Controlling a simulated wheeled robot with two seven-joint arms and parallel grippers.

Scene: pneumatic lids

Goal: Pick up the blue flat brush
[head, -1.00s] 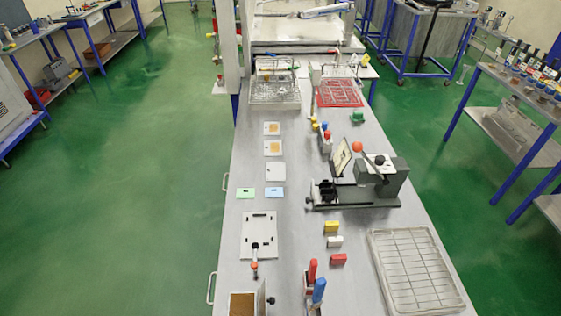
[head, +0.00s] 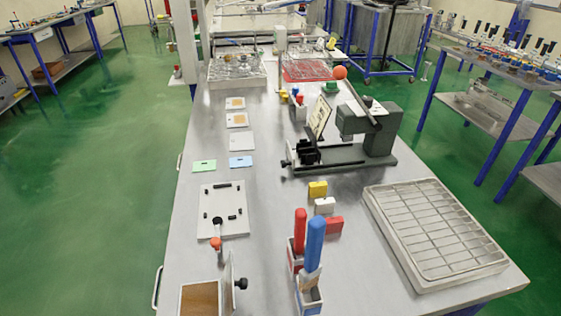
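A blue-handled brush (head: 315,243) stands upright at the front of the bench, handle up, in a small holder (head: 309,300) with a blue front. Its lower end is light-coloured and partly hidden in the holder. A red-handled brush (head: 299,230) stands upright just left of it, in a red-fronted holder (head: 295,259). Another small holder with a blue and a red item (head: 299,101) stands farther back; its details are too small to tell. Neither of my grippers is in view.
Yellow, white and red blocks (head: 325,205) lie just behind the brushes. A wire-rack tray (head: 436,232) lies to the right. A dark lever press (head: 350,140) stands behind. A white plate with a red-knobbed clamp (head: 222,212) and a brown-faced box (head: 201,299) are on the left.

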